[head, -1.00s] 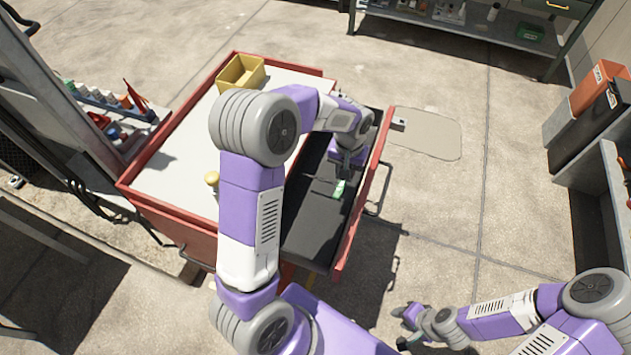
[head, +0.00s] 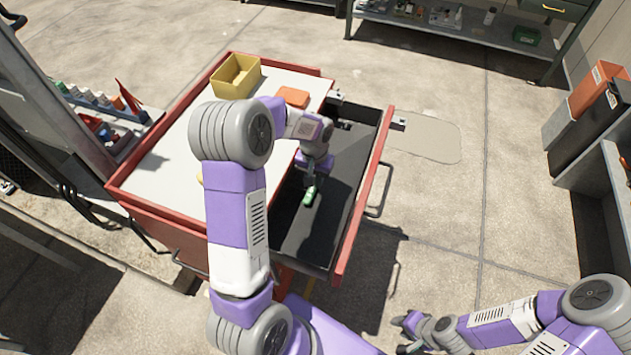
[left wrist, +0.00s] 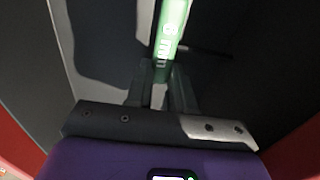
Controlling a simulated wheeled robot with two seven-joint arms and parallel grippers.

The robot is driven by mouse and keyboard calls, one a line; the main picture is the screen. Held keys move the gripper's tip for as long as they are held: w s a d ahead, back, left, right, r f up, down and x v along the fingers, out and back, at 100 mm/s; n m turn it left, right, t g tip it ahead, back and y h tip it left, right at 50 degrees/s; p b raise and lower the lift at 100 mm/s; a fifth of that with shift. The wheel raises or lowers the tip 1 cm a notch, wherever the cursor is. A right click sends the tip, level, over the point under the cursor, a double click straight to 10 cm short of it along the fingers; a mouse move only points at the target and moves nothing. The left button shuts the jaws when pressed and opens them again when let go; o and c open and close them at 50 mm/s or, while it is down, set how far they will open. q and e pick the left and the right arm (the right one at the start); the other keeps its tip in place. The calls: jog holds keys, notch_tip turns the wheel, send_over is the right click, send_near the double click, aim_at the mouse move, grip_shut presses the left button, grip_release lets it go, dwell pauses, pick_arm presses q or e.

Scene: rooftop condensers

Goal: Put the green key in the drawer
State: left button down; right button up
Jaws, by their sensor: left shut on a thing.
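The green key (head: 309,196) is in my left gripper (head: 311,184), whose fingers point down inside the open drawer. In the left wrist view the key (left wrist: 169,35), with pale markings on it, stands out from between the shut fingers (left wrist: 160,88). The drawer (head: 305,245) is pulled out from the red cart and has a dark floor and a red front. The key is over this floor; I cannot tell whether it touches it. My right gripper (head: 402,335) is low at the right, outside the drawer, with its fingers apart and empty.
The cart's white top (head: 180,150) holds a yellow bin (head: 236,80) and an orange block (head: 292,97). The red drawer front (head: 362,200) stands right of my left gripper. Shelving stands at the far right; the concrete floor between is clear.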

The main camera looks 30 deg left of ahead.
pick_arm(q)
jog(key=shift+d+f, duration=0.15)
jog(key=shift+f, duration=0.2)
pick_arm(e)
jog(key=shift+f, duration=0.2)
pick_arm(q)
jog(key=shift+f, duration=0.2)
jog(key=c, duration=1)
grip_release()
pick_arm(e)
jog(key=shift+f, duration=0.1)
pick_arm(q)
notch_tip(320, 180, up, 12)
jog(key=p, duration=0.4)
jog(key=shift+r, duration=0.25)
pick_arm(e)
notch_tip(320, 180, up, 4)
jog(key=shift+r, duration=0.1)
